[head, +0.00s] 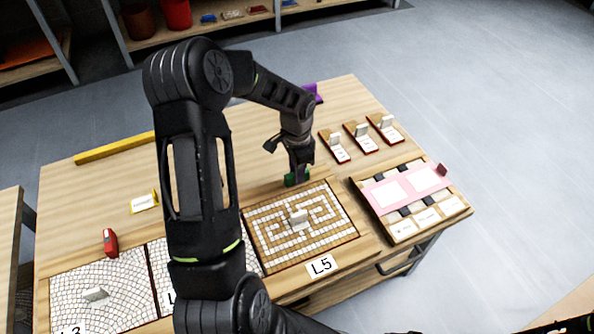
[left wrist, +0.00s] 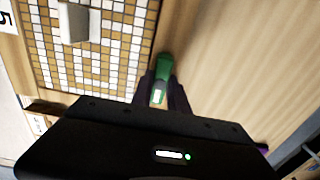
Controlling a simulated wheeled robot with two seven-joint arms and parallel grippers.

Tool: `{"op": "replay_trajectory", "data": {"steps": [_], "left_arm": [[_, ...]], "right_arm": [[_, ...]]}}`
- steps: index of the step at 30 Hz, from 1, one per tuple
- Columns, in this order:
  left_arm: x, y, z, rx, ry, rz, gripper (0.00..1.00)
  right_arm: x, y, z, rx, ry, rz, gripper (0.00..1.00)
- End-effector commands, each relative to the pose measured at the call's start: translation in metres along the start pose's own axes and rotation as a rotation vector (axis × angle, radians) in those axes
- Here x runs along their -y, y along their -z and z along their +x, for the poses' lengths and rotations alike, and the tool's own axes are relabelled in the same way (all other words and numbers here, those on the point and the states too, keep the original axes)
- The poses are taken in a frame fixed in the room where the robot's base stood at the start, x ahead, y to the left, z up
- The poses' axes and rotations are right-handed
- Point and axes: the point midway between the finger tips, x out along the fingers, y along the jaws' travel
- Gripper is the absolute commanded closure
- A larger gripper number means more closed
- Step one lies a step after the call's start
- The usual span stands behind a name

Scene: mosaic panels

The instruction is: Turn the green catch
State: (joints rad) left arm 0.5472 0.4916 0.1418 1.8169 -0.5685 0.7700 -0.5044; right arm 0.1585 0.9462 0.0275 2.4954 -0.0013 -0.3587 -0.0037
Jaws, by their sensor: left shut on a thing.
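The green catch (head: 290,180) sits at the back edge of the mosaic panel labelled L5 (head: 262,228). My left gripper (head: 297,178) reaches down onto it from above. In the left wrist view the green catch (left wrist: 164,68) stands between the two dark fingers (left wrist: 163,92), beside the panel's edge (left wrist: 112,92), and the fingers are shut on it. The fingers hide part of the catch.
A white knob (head: 298,219) stands on the L5 panel. A red catch (head: 110,242) stands behind the panel at far left. A pink-covered tray (head: 455,207) lies right, with several small red-edged pieces (head: 361,137) behind it. A yellow bar (head: 113,148) lies back left.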

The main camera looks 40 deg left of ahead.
Motion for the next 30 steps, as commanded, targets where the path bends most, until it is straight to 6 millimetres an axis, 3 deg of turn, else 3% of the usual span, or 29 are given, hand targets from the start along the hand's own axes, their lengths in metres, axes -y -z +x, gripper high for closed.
{"op": "replay_trajectory", "data": {"steps": [4, 20, 30], "left_arm": [[0.0003, 0.0001, -0.0002, 0.000, 0.001, 0.000, 1.00], [0.0005, 0.0002, -0.0001, -0.001, 0.001, -0.022, 1.00], [0.0001, 0.0007, 0.0005, -0.001, 0.001, -0.174, 1.00]], "right_arm": [[0.0000, 0.0000, 0.0000, 0.000, 0.000, 0.000, 0.29], [-0.0003, 0.0000, 0.0008, 0.000, 0.000, 0.000, 0.29], [-0.0020, 0.0000, 0.0051, 0.000, 0.000, 0.000, 0.29]]}}
